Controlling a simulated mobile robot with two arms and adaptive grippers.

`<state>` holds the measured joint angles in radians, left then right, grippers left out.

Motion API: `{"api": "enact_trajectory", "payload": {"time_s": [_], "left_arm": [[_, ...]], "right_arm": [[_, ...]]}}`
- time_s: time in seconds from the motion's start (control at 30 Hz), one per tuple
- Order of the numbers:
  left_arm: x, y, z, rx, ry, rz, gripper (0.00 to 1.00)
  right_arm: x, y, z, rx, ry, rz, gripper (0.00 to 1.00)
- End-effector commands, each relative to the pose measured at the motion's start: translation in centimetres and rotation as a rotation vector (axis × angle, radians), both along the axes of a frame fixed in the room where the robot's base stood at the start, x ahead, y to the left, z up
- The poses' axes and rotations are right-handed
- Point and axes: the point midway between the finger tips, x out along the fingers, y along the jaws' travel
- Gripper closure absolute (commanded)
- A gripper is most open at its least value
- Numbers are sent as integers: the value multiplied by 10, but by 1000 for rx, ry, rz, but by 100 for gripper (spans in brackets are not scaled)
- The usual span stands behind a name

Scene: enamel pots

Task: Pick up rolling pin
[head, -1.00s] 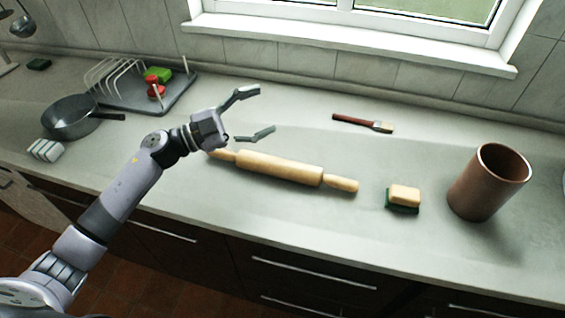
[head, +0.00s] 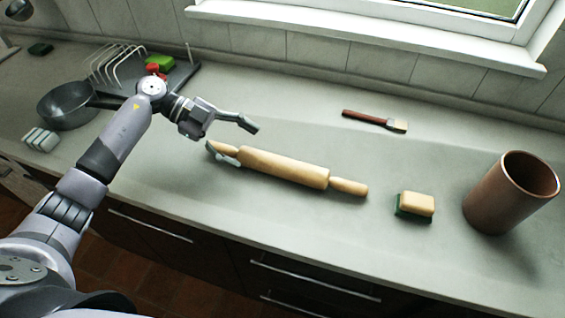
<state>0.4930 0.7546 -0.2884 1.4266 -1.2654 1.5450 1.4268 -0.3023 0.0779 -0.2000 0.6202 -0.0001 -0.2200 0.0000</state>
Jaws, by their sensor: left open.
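The wooden rolling pin (head: 285,168) lies on the counter, slanting from its left handle down to its right handle. My left gripper (head: 238,142) is open at the pin's left end. One finger is on the far side, above the counter behind the pin. The other finger is low by the left handle and partly overlaps it in the picture; I cannot tell whether it touches. My right gripper is not in view.
A brush (head: 374,121) lies behind the pin. A pan (head: 66,105), a dish rack (head: 118,62) and a white ribbed object (head: 40,139) are at left. Counter around the pin is clear.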

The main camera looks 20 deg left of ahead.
Motion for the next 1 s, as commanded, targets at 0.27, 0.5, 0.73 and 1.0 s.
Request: {"api": "enact_trajectory", "payload": {"time_s": [0.27, 0.5, 0.73, 1.0], "left_arm": [[1, -38, -19, -2, -1, -1, 33], [2, -56, -29, -6, 1, -2, 33], [5, -81, -47, -3, 0, 0, 33], [5, -85, -51, 0, -2, -1, 33]], "right_arm": [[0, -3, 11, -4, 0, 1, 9], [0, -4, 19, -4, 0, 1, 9], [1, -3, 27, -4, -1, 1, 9], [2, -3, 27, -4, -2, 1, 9]]}}
